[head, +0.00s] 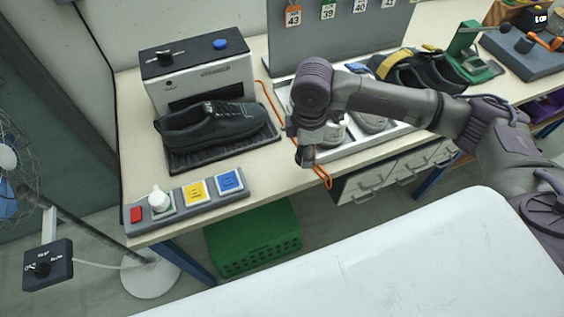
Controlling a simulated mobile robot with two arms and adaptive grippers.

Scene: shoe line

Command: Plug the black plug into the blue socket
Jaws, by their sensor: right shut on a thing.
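The blue socket (229,181) is the right end square of a grey power strip (185,200) on the front left of the workbench. Nothing stands in it. My right gripper (304,158) points down near the front edge of the bench, to the right of the blue socket and apart from it. It is shut on a small dark thing with an orange cord (322,175) hanging by it. This looks like the black plug, but the fingers hide most of it. My left gripper is not in view.
The strip also has a red switch (136,214), a white plug (158,199) standing in another socket, and a yellow socket (195,191). A black shoe (210,128) sits before a grey machine (198,78) behind the strip. A green crate (252,238) is below the bench.

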